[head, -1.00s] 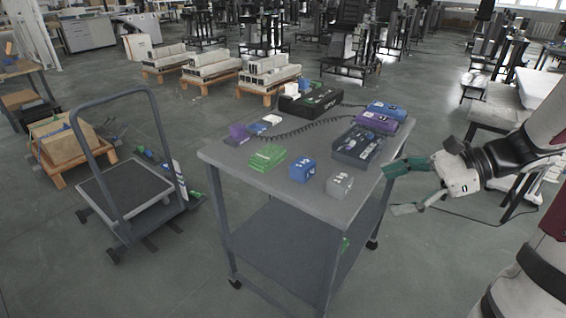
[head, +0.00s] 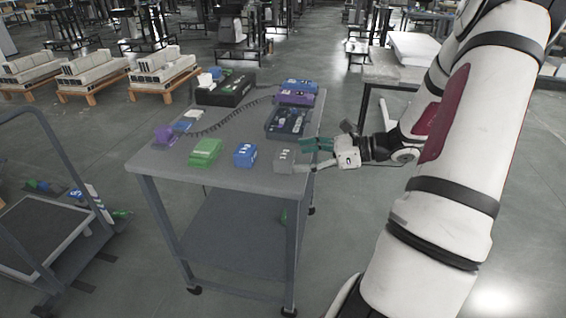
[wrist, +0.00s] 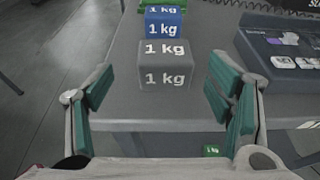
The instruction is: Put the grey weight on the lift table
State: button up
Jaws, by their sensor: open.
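The grey weight (head: 284,160), a cube marked 1 kg, stands on the grey wheeled table (head: 225,178) near its front right corner. In the wrist view the weight (wrist: 166,66) is ahead, between the lines of the two green-padded fingers. My gripper (head: 304,156) is open and empty at the table's right edge, close to the weight; contact cannot be told. A low wheeled platform with a tall handle (head: 38,238), seemingly the lift table, stands at the left, its deck empty.
A blue 1 kg weight (head: 245,154) stands just beyond the grey one in the wrist view. A green block (head: 205,152) is further left. A dark open case (head: 288,121) lies near the right edge. Purple and blue boxes and a cable occupy the back.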

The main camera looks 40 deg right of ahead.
aim_at(294, 156)
jog(key=shift+d+b+x, duration=0.25)
jog(key=shift+b+x, duration=0.4)
jog(key=shift+x, duration=2.3)
jog(key=shift+w, duration=0.1)
jog(key=shift+c, duration=0.6)
grip_shut()
